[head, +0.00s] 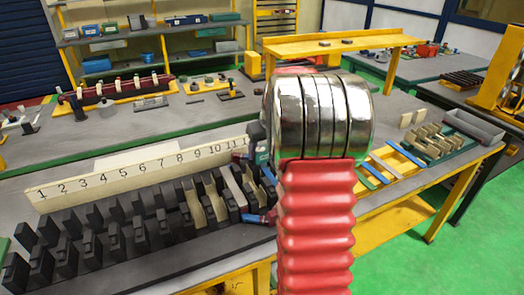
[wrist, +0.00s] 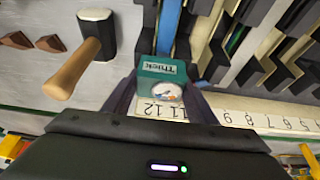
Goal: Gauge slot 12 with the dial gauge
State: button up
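The dial gauge (wrist: 161,72) is a teal block labelled "Thick" with a small round white dial. My gripper (wrist: 160,88) has its dark fingers on both sides of it and appears shut on it. In the wrist view the gauge sits over the 12 and 11 end of the number strip (wrist: 245,112), beside a blue bar. In the head view part of the gauge (head: 257,142) shows at the strip's right end. The black slotted stator (head: 120,225) lies before the strip. My arm hides slot 12 in the head view, and whether the gauge touches it is unclear.
A mallet (wrist: 75,72) with a wooden handle lies left of the gauge in the wrist view. Several slots hold cream liners (head: 196,208). Blue and cream strips (head: 380,165) and a grey tray (head: 472,124) lie to the right. A yellow raised shelf (head: 335,43) stands behind.

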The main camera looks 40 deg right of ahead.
jog(key=o, duration=0.5)
jog(key=v, duration=1.3)
jog(key=shift+s+r, duration=0.15)
jog(key=shift+r, duration=0.15)
jog(key=shift+a, duration=0.1)
dwell(1.3)
